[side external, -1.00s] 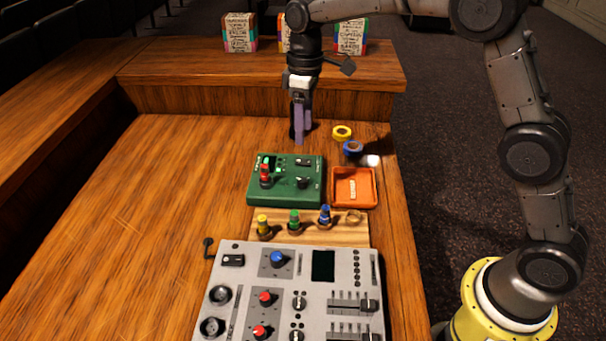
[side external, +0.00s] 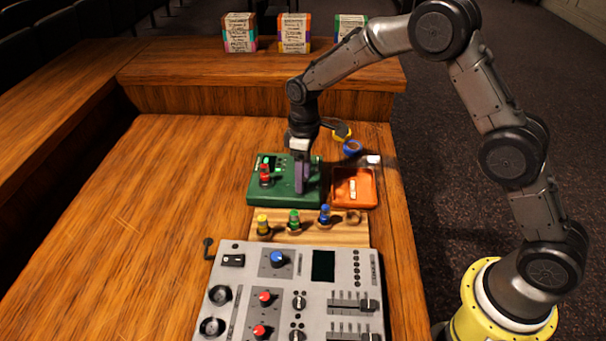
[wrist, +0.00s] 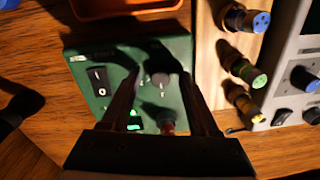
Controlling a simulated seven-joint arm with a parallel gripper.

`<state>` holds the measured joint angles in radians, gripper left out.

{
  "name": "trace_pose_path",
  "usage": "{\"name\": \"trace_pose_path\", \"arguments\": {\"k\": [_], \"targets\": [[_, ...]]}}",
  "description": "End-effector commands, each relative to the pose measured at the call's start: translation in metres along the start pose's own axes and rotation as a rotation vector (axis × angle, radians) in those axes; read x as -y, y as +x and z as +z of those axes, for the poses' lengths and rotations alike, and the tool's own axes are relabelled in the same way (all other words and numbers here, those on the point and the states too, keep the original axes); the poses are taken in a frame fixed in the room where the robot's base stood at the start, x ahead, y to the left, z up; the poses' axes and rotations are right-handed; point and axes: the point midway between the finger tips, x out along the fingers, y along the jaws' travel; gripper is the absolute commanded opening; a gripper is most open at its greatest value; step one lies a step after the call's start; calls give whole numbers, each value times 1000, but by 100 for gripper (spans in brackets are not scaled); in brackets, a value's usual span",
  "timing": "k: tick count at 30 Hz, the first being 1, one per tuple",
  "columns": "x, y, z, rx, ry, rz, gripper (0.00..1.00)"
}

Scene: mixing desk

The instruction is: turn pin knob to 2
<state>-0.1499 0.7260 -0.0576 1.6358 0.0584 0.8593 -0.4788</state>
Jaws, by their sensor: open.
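The green box (side external: 258,193) stands on the table behind the grey mixing desk. In the wrist view the box (wrist: 85,72) carries a dark round knob (wrist: 160,80), which I take to be the pin knob. Its setting is too small to read. My gripper (side external: 302,190) points down over the right part of the box and hides the knob in the side view. In the wrist view its two fingers are apart, one on each side of the knob; I cannot tell whether they touch it.
A red-topped plug (side external: 265,172) stands on the box's left. A black rocker switch (wrist: 97,80) shows in the wrist view. An orange tray (side external: 371,203) is right. Yellow (side external: 263,225), green (side external: 294,221) and blue (side external: 325,215) plugs stand in front, before the mixing desk (side external: 240,290). The table's left is clear.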

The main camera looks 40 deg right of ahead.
Motion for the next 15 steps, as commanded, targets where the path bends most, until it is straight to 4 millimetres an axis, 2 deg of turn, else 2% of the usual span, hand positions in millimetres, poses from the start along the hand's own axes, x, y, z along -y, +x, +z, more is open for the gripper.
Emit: {"name": "trace_pose_path", "arguments": {"k": [8,15], "targets": [[0,1,0,0,0,0,61],[0,1,0,0,0,0,18]]}}
